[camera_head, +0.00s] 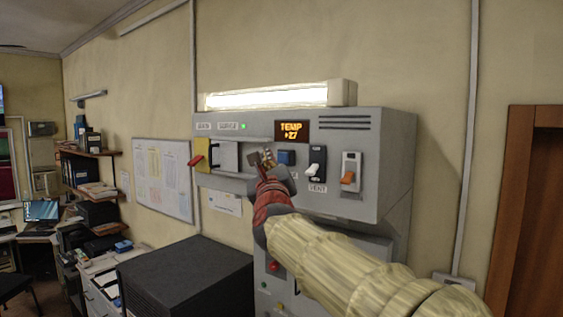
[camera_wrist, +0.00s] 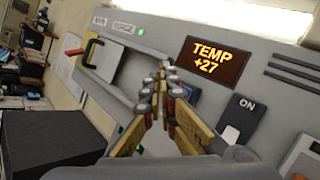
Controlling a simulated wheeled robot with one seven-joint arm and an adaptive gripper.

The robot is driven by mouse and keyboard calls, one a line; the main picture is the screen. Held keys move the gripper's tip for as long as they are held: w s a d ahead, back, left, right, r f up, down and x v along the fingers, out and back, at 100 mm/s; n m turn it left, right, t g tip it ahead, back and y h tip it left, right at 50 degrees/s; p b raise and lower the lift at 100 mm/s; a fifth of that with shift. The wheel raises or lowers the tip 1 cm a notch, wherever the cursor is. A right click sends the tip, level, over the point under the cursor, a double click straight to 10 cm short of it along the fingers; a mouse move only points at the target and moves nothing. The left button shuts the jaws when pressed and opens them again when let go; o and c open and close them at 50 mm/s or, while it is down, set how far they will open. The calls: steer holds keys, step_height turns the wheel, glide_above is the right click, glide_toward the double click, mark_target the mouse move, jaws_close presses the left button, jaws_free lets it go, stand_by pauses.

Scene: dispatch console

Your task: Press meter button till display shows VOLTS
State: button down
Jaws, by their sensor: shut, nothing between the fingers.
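The display (camera_head: 292,131) on the grey console shows TEMP and +27 in orange. In the wrist view the display (camera_wrist: 215,62) reads TEMP +27. A blue button (camera_head: 286,157) sits below the display; no label on it is readable. In the wrist view the blue button (camera_wrist: 190,92) shows partly behind my fingers. My gripper (camera_head: 262,158) is shut and empty, just left of the blue button in the head view. In the wrist view my gripper (camera_wrist: 163,72) points at the panel beside the button. I cannot tell whether it touches the panel.
A black-and-white switch (camera_head: 316,163) and an orange switch (camera_head: 349,172) are right of the button. A lit lamp (camera_head: 270,97) is on top. A black cabinet (camera_head: 185,275) stands below left.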

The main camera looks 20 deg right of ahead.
mark_target(283, 158)
steer(key=shift+w+d+b, duration=0.75)
steer(key=shift+d+b, duration=0.05)
steer(key=shift+d, duration=0.2)
steer(key=shift+d+f+b, duration=0.1)
steer(key=shift+d+b, duration=0.05)
steer(key=shift+b, duration=0.15)
stand_by(0.6)
steer(key=shift+w+d+b, duration=0.2)
steer(key=shift+b, duration=0.15)
